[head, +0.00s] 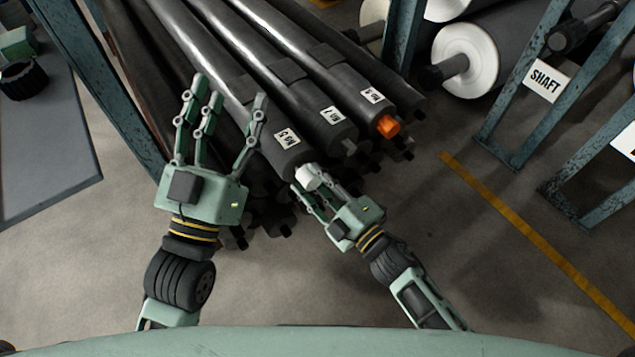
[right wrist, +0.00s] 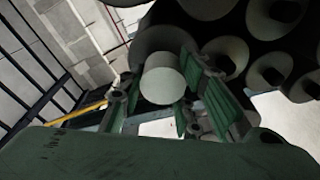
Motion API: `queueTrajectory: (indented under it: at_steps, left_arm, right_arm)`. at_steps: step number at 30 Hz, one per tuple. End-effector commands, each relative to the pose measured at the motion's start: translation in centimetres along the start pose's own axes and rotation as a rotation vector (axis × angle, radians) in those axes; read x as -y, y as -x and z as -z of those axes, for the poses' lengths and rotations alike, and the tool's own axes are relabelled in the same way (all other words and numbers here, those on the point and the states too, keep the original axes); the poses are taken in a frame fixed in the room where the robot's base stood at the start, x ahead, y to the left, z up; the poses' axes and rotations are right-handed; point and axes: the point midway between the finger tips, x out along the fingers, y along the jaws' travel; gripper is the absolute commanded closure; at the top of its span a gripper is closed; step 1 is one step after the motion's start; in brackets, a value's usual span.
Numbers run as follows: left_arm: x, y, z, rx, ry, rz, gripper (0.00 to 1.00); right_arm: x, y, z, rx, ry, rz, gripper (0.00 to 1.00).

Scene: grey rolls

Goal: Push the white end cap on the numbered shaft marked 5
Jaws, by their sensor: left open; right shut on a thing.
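The shaft marked 5 (head: 286,139) is a dark roll whose near end faces me, with a white label on top. My right gripper (head: 313,181) is shut on the white end cap (head: 308,177) at that near end. In the right wrist view the cap (right wrist: 163,79) is a pale cylinder between the fingers, in front of a round roll end (right wrist: 165,40). I cannot tell whether cap and shaft touch or how far the cap is on. My left gripper (head: 229,95) is open and empty, its fingers spread above or beside the shaft's left side.
Two more labelled shafts (head: 332,114) lie to the right; the rightmost has an orange cap (head: 388,126). More roll ends lie below. Blue rack posts (head: 528,85) with a SHAFT sign (head: 545,80) stand right. A grey table (head: 45,150) is at left. The floor at front right is clear.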

Motion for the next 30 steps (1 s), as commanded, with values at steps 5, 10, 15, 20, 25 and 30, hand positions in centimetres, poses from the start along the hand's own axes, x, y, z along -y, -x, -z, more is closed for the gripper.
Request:
queueTrajectory:
  at_steps: [5,10,15,20,25,30]
  left_arm:
    - [0.0,0.0,0.1,-0.009,0.001,-0.001,0.47]
    - [-0.1,0.0,0.4,-0.025,0.001,-0.001,0.47]
    - [-0.1,0.1,0.6,-0.032,0.001,-0.002,0.47]
    - [-0.1,0.0,0.6,-0.034,0.002,-0.002,0.47]
    - [-0.1,0.0,0.6,-0.033,0.002,-0.002,0.47]
    - [-0.1,0.0,0.6,-0.033,0.002,-0.002,0.47]
  right_arm:
    - [0.1,-0.6,-0.1,0.000,-0.001,0.001,0.87]
    - [0.0,-1.1,-0.1,0.000,0.000,0.000,0.87]
    - [0.1,-1.5,-0.1,0.000,-0.001,0.000,0.87]
    - [0.1,-1.5,-0.1,0.000,-0.001,0.001,0.56]
    - [0.1,-1.5,-0.2,0.000,0.000,0.001,0.47]
    - [0.1,-1.4,-0.2,0.001,0.000,0.001,0.47]
